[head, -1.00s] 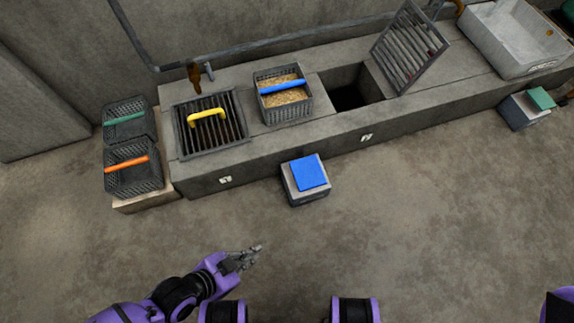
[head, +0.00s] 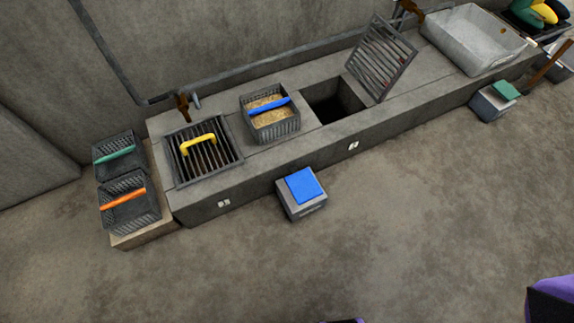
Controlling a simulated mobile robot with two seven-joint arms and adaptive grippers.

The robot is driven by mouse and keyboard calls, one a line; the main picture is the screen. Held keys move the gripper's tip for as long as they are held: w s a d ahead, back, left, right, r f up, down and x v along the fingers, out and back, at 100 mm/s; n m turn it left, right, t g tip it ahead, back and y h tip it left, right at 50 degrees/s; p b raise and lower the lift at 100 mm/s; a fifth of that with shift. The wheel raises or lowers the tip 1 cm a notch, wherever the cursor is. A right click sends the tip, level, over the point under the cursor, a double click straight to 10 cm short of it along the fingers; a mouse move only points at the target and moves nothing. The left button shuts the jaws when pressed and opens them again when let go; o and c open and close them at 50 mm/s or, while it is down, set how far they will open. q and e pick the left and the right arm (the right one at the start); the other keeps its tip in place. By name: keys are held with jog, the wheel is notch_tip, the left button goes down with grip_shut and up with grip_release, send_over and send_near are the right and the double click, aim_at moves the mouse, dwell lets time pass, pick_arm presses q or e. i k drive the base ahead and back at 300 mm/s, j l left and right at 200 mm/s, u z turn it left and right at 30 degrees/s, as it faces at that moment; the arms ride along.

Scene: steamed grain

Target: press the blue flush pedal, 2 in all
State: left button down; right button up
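The blue flush pedal (head: 305,185) is a flat blue plate, slightly tilted, on top of a small grey box (head: 303,207). The box stands on the floor in front of the long concrete counter, near its middle. Neither of my grippers shows in the head view. Only purple pieces of my own body show at the bottom edge and the lower right corner. Nothing visible touches the pedal.
The counter (head: 250,188) holds a yellow-handled grate (head: 205,158), a blue-handled basket of grain (head: 271,118), an open pit (head: 335,101) with a raised grate (head: 381,60), and a white basin (head: 474,45). A green pedal (head: 505,91) stands right. Floor in front is clear.

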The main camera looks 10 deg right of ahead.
aim_at(303, 184)
jog(key=l+u, duration=0.2)
jog(key=u, duration=0.35)
jog(key=l+u, duration=0.25)
jog(key=l, duration=0.3)
jog(key=l+u, duration=0.3)
jog(key=l, duration=0.7)
jog(key=k+l, duration=0.15)
jog(key=l, duration=0.3)
jog(key=l+u, duration=0.1)
jog(key=l, duration=0.4)
jog(key=k+l, duration=0.1)
jog(key=l, duration=0.4)
jog(key=k+l+u, duration=0.1)
jog(key=l, duration=0.4)
